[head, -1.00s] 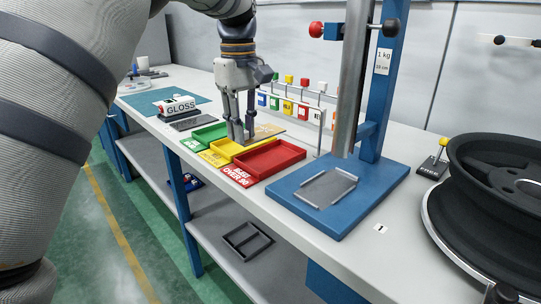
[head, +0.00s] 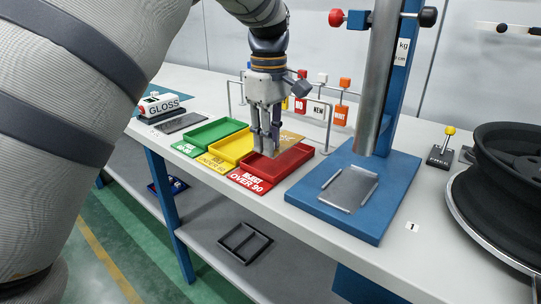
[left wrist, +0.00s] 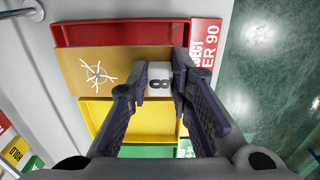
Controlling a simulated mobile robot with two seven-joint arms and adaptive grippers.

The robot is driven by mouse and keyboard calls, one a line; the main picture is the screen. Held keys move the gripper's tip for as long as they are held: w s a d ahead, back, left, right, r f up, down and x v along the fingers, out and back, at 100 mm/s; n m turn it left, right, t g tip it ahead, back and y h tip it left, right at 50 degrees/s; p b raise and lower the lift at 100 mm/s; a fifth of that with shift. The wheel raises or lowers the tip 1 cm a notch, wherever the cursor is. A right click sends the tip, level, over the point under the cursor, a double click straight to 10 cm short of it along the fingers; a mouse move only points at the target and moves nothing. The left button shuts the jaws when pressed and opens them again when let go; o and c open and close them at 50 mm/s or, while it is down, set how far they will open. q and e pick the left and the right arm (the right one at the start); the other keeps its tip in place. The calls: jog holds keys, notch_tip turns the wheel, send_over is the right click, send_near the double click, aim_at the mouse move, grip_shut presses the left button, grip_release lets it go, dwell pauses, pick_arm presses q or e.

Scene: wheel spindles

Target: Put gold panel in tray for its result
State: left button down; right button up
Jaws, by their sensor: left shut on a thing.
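My left gripper (head: 266,152) is shut on the gold panel (head: 291,137) and holds it over the red and yellow trays. In the left wrist view the gold panel (left wrist: 115,68) is flat, with a pale star-shaped crack mark. A white block marked 8 (left wrist: 159,77) sits at its edge between my fingers. The panel overlaps parts of the red tray (left wrist: 75,32) and yellow tray (left wrist: 132,130). The red tray (head: 308,153) is labelled REJECT OVER 90. The yellow tray (head: 222,157) and green tray (head: 203,143) stand to its left. My right gripper is not in view.
A blue test stand (head: 377,222) with a metal tube is right of the trays. A GLOSS meter (head: 160,104) stands left. A rail with coloured tags (head: 321,107) is behind the trays. A black wheel (head: 505,180) is far right.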

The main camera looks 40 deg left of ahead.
pick_arm(q)
notch_tip(320, 180, down, 4)
jog(key=shift+f, duration=0.1)
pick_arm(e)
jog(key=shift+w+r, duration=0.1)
pick_arm(q)
jog(key=shift+f, duration=0.1)
jog(key=c, duration=1.7)
grip_release()
notch_tip(320, 180, up, 12)
jog(key=shift+r, duration=0.15)
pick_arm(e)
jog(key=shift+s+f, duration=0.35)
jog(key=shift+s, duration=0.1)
